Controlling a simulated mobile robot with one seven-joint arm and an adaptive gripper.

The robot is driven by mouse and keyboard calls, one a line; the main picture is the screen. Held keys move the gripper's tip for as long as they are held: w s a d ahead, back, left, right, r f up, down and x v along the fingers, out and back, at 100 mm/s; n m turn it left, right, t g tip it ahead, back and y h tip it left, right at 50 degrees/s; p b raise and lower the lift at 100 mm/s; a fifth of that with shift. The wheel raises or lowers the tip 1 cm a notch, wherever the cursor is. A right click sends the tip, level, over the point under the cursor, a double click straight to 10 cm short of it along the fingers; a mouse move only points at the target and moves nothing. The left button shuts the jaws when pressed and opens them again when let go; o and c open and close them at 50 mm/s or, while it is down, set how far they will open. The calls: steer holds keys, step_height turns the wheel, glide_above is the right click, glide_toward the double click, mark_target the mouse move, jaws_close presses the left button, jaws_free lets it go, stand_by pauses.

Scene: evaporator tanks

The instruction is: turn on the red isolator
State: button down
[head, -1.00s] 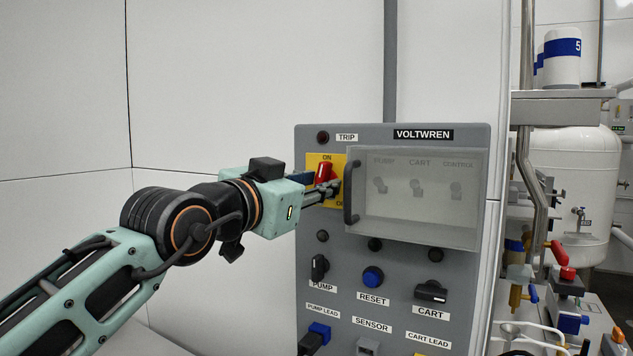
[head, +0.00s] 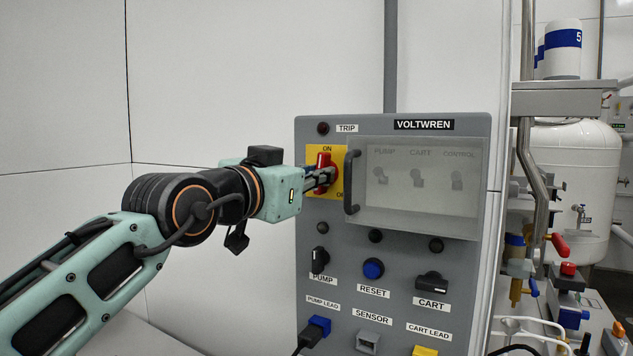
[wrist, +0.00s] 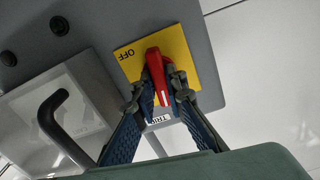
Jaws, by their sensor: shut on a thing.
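The red isolator handle (head: 323,160) sits on a yellow plate (head: 340,188) at the upper left of the grey VOLTWREN panel. In the wrist view, the fingers (wrist: 157,92) are closed on both sides of the red handle (wrist: 156,68). The handle's white-marked end points away from the OFF word, toward the TRIP label (wrist: 160,118). The handle looks about upright in the head view.
A clear cover (head: 420,205) with a dark handle (head: 352,182) stands just right of the isolator, close to my fingers. Below are knobs, a blue RESET button (head: 373,268) and lead sockets. Tanks and valves stand at the right. The wall at left is clear.

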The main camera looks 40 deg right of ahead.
steer(key=shift+n+b, duration=0.55)
steer(key=shift+n, duration=0.25)
steer(key=c, duration=2)
jaws_free()
steer(key=shift+o, duration=0.2)
steer(key=v, duration=1.2)
steer(key=shift+f, duration=0.1)
